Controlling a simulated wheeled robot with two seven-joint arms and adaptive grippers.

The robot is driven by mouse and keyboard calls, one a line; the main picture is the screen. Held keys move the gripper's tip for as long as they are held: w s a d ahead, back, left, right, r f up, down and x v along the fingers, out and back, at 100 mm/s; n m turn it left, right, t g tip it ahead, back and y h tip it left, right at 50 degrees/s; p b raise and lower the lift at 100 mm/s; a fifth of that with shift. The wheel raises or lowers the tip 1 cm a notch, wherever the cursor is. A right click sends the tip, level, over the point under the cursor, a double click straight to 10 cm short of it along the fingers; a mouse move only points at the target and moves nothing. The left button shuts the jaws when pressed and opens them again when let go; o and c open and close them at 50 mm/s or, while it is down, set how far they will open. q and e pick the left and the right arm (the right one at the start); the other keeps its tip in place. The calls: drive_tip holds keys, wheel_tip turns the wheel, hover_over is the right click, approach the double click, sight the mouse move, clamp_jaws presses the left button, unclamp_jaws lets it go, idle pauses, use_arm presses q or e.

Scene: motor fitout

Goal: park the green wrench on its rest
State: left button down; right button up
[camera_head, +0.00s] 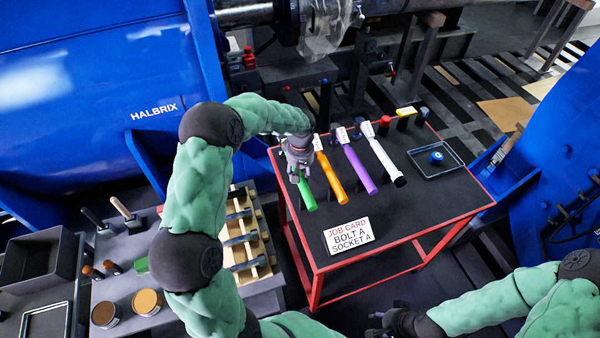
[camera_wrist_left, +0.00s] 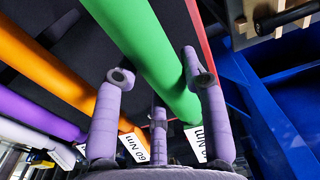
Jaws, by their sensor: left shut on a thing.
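The green wrench (camera_head: 306,190) is at the left end of a row of coloured wrenches on the red-framed table (camera_head: 420,215). My left gripper (camera_head: 299,165) is shut on it near its far end, and the green handle points toward the front. In the left wrist view the green handle (camera_wrist_left: 150,50) passes between my left fingers (camera_wrist_left: 158,80). A white tag (camera_wrist_left: 195,142) shows by its far end. The rest under it is hidden, and I cannot tell whether the wrench touches it. My right gripper (camera_head: 376,323) is empty at the bottom, in front of the table, its fingers apart.
The orange wrench (camera_head: 331,178), purple wrench (camera_head: 360,170) and white wrench (camera_head: 384,160) lie just to the right. A job card (camera_head: 348,236) stands at the front and a tray (camera_head: 436,173) holds a blue item. A wooden rack (camera_head: 262,240) stands left of the table.

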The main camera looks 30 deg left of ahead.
use_arm(q)
drive_tip(key=shift+f+b, duration=0.4)
drive_tip(key=shift+f, duration=0.2)
drive_tip(key=c, duration=0.7)
unclamp_jaws()
drive_tip(key=shift+o, duration=0.4)
drive_tip(key=shift+f, duration=0.1)
wheel_tip(320, 180, up, 12)
drive_tip(key=shift+s+d+r, duration=0.1)
drive_tip(key=shift+d, duration=0.05)
